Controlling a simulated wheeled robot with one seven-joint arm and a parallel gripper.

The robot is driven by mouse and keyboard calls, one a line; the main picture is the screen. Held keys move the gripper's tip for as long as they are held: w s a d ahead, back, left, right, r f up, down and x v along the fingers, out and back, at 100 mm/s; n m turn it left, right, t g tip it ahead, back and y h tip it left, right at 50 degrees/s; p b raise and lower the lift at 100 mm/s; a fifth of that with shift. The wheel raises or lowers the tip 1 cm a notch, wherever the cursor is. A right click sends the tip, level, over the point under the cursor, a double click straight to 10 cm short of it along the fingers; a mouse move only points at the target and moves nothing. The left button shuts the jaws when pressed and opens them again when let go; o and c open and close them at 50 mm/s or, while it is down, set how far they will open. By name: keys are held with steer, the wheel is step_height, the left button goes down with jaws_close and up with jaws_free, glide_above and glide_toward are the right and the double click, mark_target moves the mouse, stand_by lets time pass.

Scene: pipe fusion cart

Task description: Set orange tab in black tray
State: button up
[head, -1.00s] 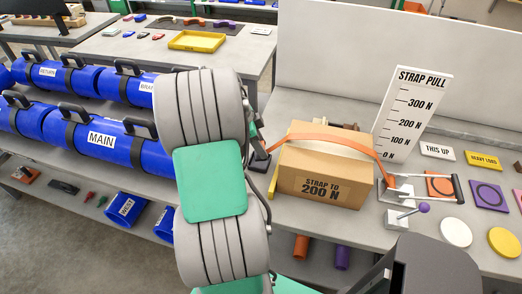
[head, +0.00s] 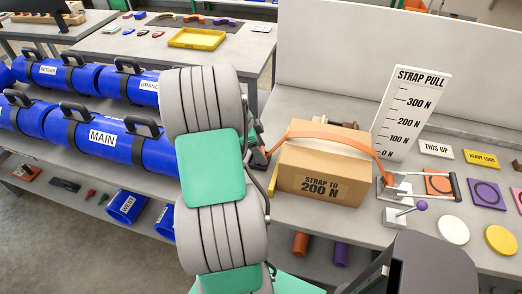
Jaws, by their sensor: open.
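I cannot pick out the orange tab for certain. An orange square tile with a ring (head: 438,184) lies flat on the bench at right, partly behind a metal lever frame. An orange strap (head: 335,136) runs over a cardboard box (head: 345,163). No clear black tray shows; a dark open-looking casing (head: 435,268) is cut off at the bottom right, and I cannot tell what it is. My gripper (head: 258,157) shows only as a dark end behind my arm, left of the box near the strap's left end. Its fingertips are mostly hidden, and I see nothing held.
Blue pipes (head: 110,144) fill the left rack. A STRAP PULL scale board (head: 414,105) stands behind the box. A purple tile (head: 486,194), a white disc (head: 453,230) and a yellow disc (head: 502,240) lie at right. A yellow tray (head: 198,39) is on the far table.

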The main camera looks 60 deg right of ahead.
steer(key=v, duration=1.2)
steer(key=w+a+r+n+t+h, duration=0.1)
steer(key=w+a+r+n+t, duration=0.15)
steer(key=w+a+n, duration=0.95)
steer(key=s+a+f+n+t+y, duration=0.1)
steer(key=a+n+t, duration=0.1)
steer(key=a+n, duration=0.7)
steer(key=s+a+n+t+y, duration=0.1)
steer(key=a+n, duration=0.8)
steer(key=a, duration=1.1)
steer(key=shift+s+a+f+t+y+b, duration=0.25)
steer(key=shift+s+f+t+y+b, duration=0.3)
steer(key=shift+t, duration=0.5)
steer(key=shift+w+r, duration=0.15)
steer(key=shift+c, duration=0.5)
